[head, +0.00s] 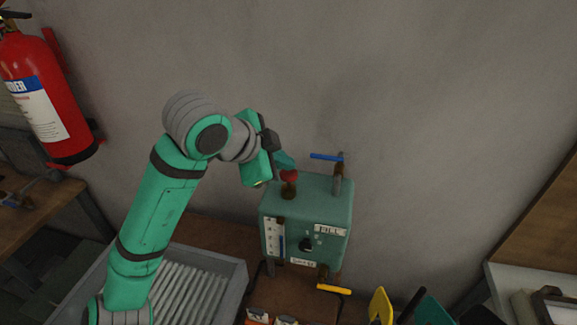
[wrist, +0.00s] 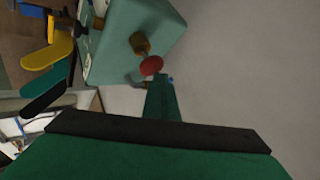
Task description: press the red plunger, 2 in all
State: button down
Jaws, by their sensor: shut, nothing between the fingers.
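The red plunger (head: 289,176) is a round red knob on a brownish stem, standing on top of a teal box (head: 338,214) against the wall. It also shows in the wrist view (wrist: 151,66), with its stem running into the box (wrist: 110,45). My gripper (head: 285,161) is shut and empty, right by the knob at its upper side in the head view. In the wrist view my gripper's green fingers (wrist: 161,82) end close to the knob's edge. I cannot tell whether they touch it.
A blue-handled valve (head: 326,157) rises from the box's back right. A yellow lever (head: 334,289) sticks out at its lower front. A grey roller tray (head: 186,284) lies to the left. A red fire extinguisher (head: 40,90) hangs on the wall. The wall above the box is bare.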

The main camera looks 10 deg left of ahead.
aim_at(284, 174)
jog(key=shift+r, duration=1.25)
jog(key=shift+r, duration=0.15)
notch_tip(284, 174, up, 5)
jog(key=shift+f, duration=0.15)
dwell(0.5)
